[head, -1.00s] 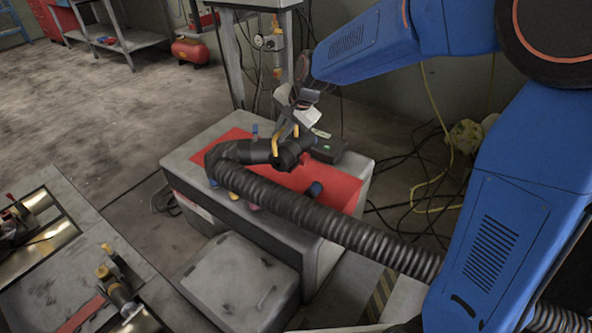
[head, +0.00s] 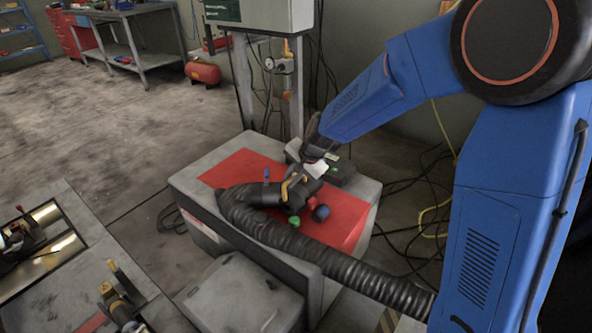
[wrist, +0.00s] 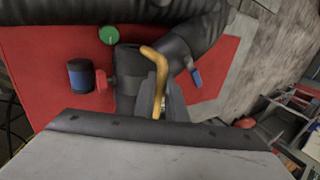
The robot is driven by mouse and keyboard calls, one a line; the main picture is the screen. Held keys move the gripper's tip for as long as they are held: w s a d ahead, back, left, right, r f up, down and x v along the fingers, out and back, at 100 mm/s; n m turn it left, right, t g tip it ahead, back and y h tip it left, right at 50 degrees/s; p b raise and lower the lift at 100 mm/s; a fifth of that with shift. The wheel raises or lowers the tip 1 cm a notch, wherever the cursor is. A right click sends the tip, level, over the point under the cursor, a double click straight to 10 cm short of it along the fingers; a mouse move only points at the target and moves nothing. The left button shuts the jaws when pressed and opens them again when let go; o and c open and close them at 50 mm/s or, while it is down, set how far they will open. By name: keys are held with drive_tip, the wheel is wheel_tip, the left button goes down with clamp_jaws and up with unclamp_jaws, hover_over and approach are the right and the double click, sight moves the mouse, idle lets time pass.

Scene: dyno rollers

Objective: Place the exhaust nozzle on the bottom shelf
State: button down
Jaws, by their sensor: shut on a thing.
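The exhaust nozzle (head: 264,195) is a black pipe piece on the end of a ribbed black hose, with a yellow handle. It is at the red mat on top of the grey block (head: 345,245); I cannot tell whether it rests there or hangs just above. My gripper (head: 292,182) is shut on the yellow handle. In the wrist view the nozzle (wrist: 128,85) lies over the red surface, with the handle between my gripper's fingers (wrist: 158,100). The gripper body hides the nearer part. I cannot tell which surface is the bottom shelf.
A blue-and-black cylinder (head: 321,213) and a green knob (head: 280,220) show beside the nozzle. The hose (head: 340,272) runs over the block's front edge towards me. A lower grey box (head: 240,297) stands in front. A cabinet on posts (head: 258,14) stands behind.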

drive_tip(key=c, duration=1.8)
unclamp_jaws()
drive_tip(key=shift+f, duration=0.1)
drive_tip(key=v, duration=1.2)
drive_tip(key=s+d+r+n+h, duration=0.1)
drive_tip(key=s+d+n, duration=0.3)
drive_tip(key=s+d, duration=0.7)
drive_tip(key=s+d+r+n+t+h, duration=0.1)
drive_tip(key=s+d+r+n+h, duration=0.1)
drive_tip(key=s+d, duration=1)
drive_tip(key=s+n+h, duration=0.1)
drive_tip(key=s, duration=0.6)
drive_tip(key=shift+r+n, duration=0.35)
drive_tip(key=shift+n, duration=0.05)
drive_tip(key=shift+o, duration=0.4)
drive_tip(key=shift+s+d+f+h, duration=0.15)
drive_tip(key=shift+s+d+h, duration=0.2)
drive_tip(key=shift+s, duration=0.25)
